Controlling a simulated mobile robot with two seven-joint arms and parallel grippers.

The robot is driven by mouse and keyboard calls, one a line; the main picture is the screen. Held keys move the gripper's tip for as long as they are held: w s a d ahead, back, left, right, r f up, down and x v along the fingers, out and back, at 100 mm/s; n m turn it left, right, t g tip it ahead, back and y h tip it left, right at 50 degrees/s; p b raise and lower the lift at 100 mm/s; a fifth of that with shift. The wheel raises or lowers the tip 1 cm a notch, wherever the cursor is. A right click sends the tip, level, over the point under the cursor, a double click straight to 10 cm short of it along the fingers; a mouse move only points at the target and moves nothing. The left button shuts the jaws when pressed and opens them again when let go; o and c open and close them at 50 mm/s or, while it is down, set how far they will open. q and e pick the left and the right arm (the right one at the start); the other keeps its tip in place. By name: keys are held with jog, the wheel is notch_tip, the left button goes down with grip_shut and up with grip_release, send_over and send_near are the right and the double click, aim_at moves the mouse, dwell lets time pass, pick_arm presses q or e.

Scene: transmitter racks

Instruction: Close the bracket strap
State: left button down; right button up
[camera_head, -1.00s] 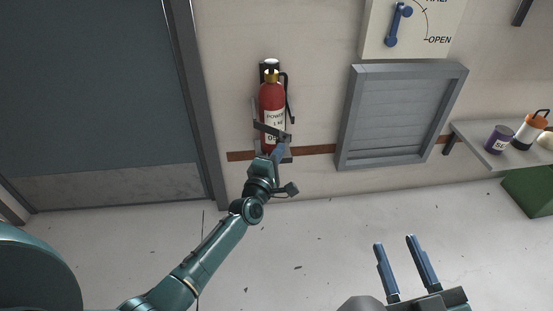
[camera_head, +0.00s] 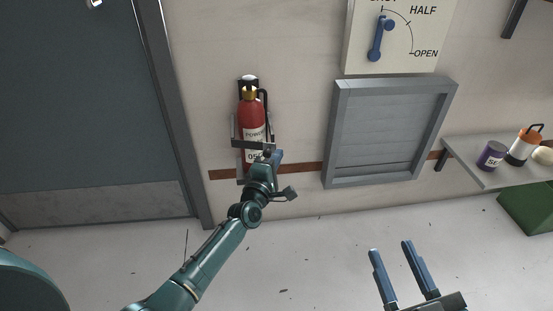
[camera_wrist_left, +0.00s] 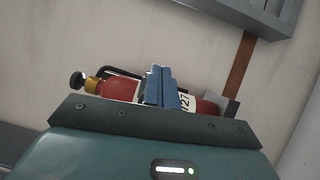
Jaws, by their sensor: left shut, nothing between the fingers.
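The red fire extinguisher (camera_head: 251,112) stands upright in a wall bracket. A thin grey bracket strap (camera_head: 246,145) runs across its front, below the upper label text; whether its end is latched cannot be made out. My left gripper (camera_head: 277,157) is at the lower right front of the extinguisher, close to the strap's right end, and hides part of the bracket. In the left wrist view its blue fingers (camera_wrist_left: 162,88) are shut with nothing between them, in front of the extinguisher (camera_wrist_left: 122,90). Contact with the strap cannot be told. My right gripper (camera_head: 392,276) is open and empty above the floor.
A grey louvred panel (camera_head: 385,130) is on the wall to the right, below a lever dial board (camera_head: 402,38). A shelf (camera_head: 490,175) with a purple can (camera_head: 492,155) and bottle is further right. A dark door (camera_head: 80,110) is left.

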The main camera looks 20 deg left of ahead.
pick_arm(q)
jog(key=shift+w, duration=0.4)
pick_arm(e)
jog(key=shift+w+d, duration=0.1)
jog(key=shift+w, duration=0.3)
jog(key=shift+s+f, duration=0.1)
jog(key=shift+f, duration=0.3)
pick_arm(q)
jog(key=shift+s, duration=0.15)
pick_arm(e)
jog(key=shift+r, duration=0.4)
